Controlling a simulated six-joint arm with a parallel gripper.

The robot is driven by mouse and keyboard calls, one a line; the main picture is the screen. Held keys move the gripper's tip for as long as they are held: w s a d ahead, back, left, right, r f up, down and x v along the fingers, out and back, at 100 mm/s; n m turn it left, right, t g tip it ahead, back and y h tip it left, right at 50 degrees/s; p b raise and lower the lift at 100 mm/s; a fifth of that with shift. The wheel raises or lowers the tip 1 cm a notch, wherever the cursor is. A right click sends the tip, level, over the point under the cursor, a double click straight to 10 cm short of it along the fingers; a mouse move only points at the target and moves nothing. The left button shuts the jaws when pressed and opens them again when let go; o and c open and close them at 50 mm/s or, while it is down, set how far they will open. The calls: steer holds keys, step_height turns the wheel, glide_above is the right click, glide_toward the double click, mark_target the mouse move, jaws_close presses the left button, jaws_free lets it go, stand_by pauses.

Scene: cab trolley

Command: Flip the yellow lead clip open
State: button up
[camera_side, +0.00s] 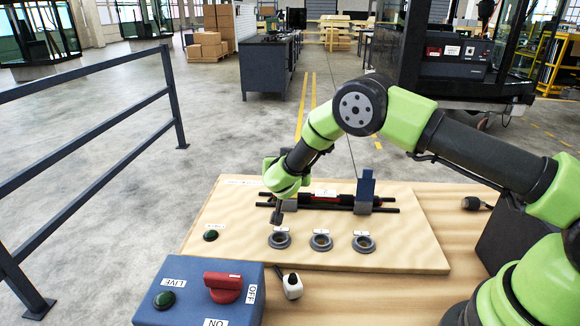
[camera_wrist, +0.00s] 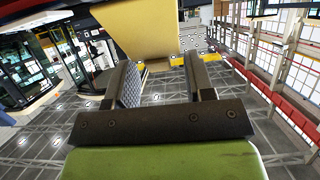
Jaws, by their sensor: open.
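In the side view, a black and red lead (camera_side: 345,198) lies between dark rails across the board. At its right end is a clip-like holder with an upright blue flap (camera_side: 367,185).
The pale wooden board (camera_side: 400,255) also carries two more ring sockets (camera_side: 320,241) and a green button (camera_side: 211,235). A blue switch box (camera_side: 185,291) with a red handle (camera_side: 222,287) stands in front. A small white object (camera_side: 292,286) lies beside it. A railing (camera_side: 90,125) stands left.

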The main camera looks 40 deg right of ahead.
steer(key=shift+w+d+f, duration=0.1)
steer(key=shift+w+d, duration=0.1)
jaws_close()
steer(key=shift+s+a+r+t+h, duration=0.25)
steer(key=shift+s+a+t+h, duration=0.05)
steer(key=shift+t+h, duration=0.2)
jaws_free()
steer(key=shift+a, duration=0.1)
steer(key=v, duration=0.9)
steer(key=shift+s+a, duration=0.25)
steer(key=shift+s, duration=0.1)
steer(key=shift+r, duration=0.15)
